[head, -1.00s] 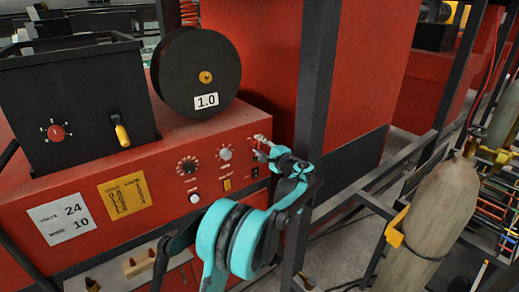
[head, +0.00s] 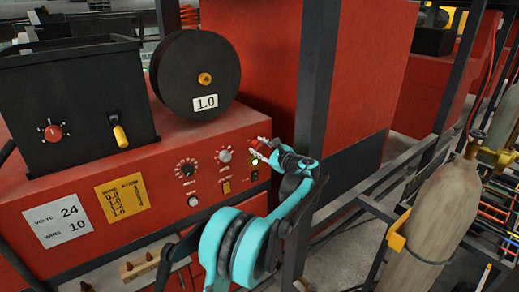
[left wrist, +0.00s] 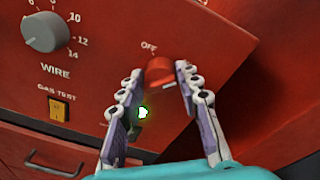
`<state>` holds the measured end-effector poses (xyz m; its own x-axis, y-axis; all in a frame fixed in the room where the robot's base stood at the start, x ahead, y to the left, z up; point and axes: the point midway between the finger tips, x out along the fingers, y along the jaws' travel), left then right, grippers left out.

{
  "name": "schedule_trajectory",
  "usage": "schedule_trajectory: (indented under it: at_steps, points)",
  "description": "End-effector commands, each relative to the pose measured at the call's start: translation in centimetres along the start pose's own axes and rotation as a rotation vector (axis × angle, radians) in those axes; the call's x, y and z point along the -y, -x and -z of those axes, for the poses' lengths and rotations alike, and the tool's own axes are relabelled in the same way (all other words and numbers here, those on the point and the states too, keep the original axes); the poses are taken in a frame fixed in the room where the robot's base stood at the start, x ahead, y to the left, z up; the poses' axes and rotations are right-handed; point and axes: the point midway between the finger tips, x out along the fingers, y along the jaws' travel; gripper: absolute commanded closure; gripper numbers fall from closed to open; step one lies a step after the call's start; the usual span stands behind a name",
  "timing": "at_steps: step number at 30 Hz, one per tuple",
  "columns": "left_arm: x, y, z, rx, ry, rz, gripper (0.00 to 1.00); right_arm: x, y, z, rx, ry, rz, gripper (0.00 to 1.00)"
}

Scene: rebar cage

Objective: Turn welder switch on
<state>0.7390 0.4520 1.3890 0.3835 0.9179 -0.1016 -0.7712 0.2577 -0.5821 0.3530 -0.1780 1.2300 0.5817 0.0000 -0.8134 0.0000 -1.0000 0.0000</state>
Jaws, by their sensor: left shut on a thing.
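The red welder switch (left wrist: 160,72) is a round knob on the sloping red front panel of the welder (head: 130,170), below an OFF label (left wrist: 149,47). My left gripper (head: 263,150) is at the right end of this panel. In the left wrist view its two fingers (left wrist: 160,92) reach up on either side of the knob and are shut on it. A small bright light (left wrist: 143,113) glows beside the left finger; it also shows in the head view (head: 254,161). The knob's pointer direction is not clear. My right gripper is not in view.
A wire dial (left wrist: 45,31) and a yellow gas test switch (left wrist: 60,107) are left of the gripper. A black wire spool (head: 190,75) stands on the welder. A gas cylinder (head: 438,215) stands further right.

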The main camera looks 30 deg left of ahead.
Motion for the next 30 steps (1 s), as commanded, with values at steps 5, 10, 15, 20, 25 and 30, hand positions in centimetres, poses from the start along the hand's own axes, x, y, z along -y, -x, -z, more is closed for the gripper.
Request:
schedule_trajectory:
  at_steps: [5, 10, 15, 20, 25, 30]
  points:
    - [0.15, -0.01, -0.07, 0.004, -0.039, 0.000, 0.95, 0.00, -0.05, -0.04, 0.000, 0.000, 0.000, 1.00]
    - [0.16, -0.01, -0.09, 0.005, -0.051, -0.001, 0.95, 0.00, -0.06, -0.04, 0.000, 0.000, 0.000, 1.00]
    - [0.17, -0.01, -0.09, 0.005, -0.052, -0.001, 0.95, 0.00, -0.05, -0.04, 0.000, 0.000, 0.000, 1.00]
    - [0.18, -0.01, -0.09, 0.005, -0.051, -0.001, 0.61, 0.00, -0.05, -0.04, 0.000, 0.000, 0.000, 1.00]
    - [0.13, 0.00, -0.06, 0.004, -0.050, -0.002, 0.46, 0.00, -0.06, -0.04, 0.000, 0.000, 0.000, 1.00]
    - [0.09, 0.03, -0.03, 0.004, -0.049, -0.003, 0.46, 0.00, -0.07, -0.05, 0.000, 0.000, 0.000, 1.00]
